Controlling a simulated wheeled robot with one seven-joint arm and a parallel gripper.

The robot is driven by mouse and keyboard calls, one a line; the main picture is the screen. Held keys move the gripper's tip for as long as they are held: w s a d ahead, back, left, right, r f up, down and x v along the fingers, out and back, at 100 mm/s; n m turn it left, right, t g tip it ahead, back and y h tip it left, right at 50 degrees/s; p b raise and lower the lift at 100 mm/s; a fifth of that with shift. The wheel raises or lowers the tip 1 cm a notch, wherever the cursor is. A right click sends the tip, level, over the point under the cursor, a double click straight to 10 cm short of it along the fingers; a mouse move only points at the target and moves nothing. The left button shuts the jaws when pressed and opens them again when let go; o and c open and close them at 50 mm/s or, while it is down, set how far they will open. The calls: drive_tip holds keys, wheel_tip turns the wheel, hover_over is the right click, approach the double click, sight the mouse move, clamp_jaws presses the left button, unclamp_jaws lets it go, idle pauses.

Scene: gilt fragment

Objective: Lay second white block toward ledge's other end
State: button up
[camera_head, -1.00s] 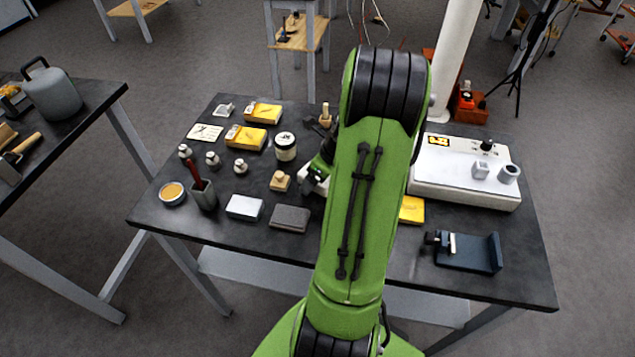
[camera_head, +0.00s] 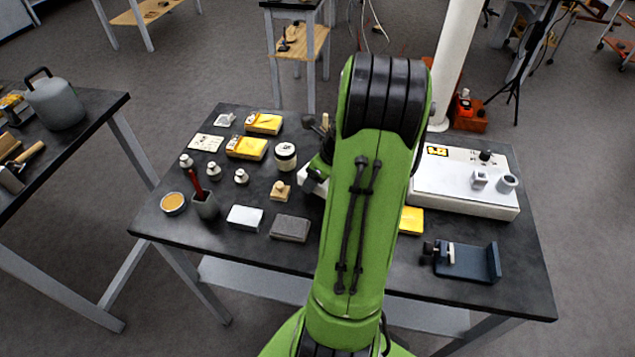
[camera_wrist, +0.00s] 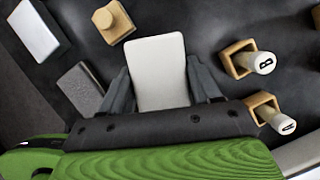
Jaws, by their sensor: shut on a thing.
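A white block (camera_wrist: 158,72) sits between the two fingers of my gripper (camera_wrist: 164,84) in the wrist view, with my gripper shut on its sides. In the head view my green arm hides most of my gripper. Another white block (camera_head: 245,217) lies flat at the front left of the dark table, and it also shows in the wrist view (camera_wrist: 34,30). A grey block (camera_head: 290,228) lies beside it, and it shows in the wrist view (camera_wrist: 80,90) left of my gripper. I cannot make out which thing is the ledge.
A wooden knobbed piece (camera_wrist: 113,22) is left of the held block. Two wooden holders with white cylinders (camera_wrist: 262,62) (camera_wrist: 280,122) are to its right. On the dark table (camera_head: 370,262) stand a white device (camera_head: 450,195), a blue clamp fixture (camera_head: 468,262) and a grey cup (camera_head: 206,205).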

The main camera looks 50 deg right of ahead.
wheel_tip(320, 180, up, 6)
drive_tip(key=shift+r+p, duration=0.25)
drive_tip(key=shift+p, duration=0.5)
